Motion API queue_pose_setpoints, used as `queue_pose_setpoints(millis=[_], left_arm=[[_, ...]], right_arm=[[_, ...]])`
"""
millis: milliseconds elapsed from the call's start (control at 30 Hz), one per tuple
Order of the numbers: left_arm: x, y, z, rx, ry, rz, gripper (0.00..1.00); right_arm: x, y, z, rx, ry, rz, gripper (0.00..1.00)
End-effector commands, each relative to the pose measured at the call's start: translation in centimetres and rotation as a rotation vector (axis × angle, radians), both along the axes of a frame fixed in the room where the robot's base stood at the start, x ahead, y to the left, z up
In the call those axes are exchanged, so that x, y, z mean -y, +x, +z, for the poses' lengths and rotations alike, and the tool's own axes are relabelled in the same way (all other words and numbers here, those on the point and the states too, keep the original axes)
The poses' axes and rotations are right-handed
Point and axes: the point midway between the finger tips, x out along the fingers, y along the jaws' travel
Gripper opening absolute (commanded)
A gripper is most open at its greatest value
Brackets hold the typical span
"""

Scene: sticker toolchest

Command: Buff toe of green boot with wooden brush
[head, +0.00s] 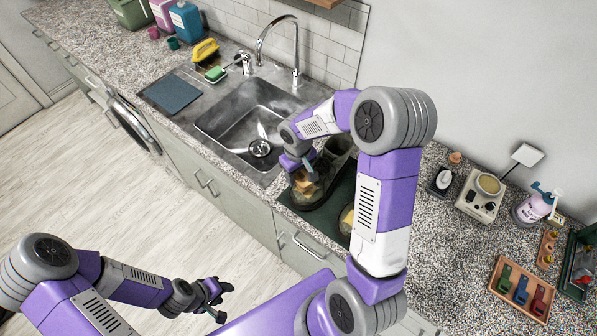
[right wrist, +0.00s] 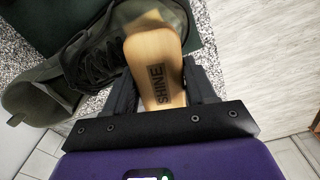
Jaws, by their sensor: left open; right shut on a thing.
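My right gripper (head: 297,163) is shut on the wooden brush (head: 305,186), above the dark green mat by the sink. In the right wrist view, the brush (right wrist: 153,62) is pale wood marked "SHINE", held between the fingers. My left gripper (head: 216,297) is open and empty over the floor.
The sink (head: 235,122) and faucet (head: 275,45) stand left of the mat (head: 333,208). A brown tray (head: 523,291) with small coloured items, a device with a round tin (head: 482,195) and a pump bottle (head: 532,208) stand at right. Grey counter shows between them.

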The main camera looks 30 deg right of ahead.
Motion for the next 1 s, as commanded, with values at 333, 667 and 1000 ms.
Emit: queue_pose_setpoints(millis=[333, 667, 1000], left_arm=[[0.0, 0.0, 0.0, 0.0, 0.0, 0.0, 0.43], [0.0, 0.0, -0.5, 0.0, 0.0, 0.0, 0.43], [0.0, 0.0, -1.1, 0.0, 0.0, 0.0, 0.43]], right_arm=[[0.0, 0.0, 0.0, 0.001, 0.0, 0.0, 0.31], [0.0, 0.0, -0.5, 0.001, 0.0, 0.0, 0.31], [0.1, 0.1, -1.2, 0.001, 0.0, 0.0, 0.31]])
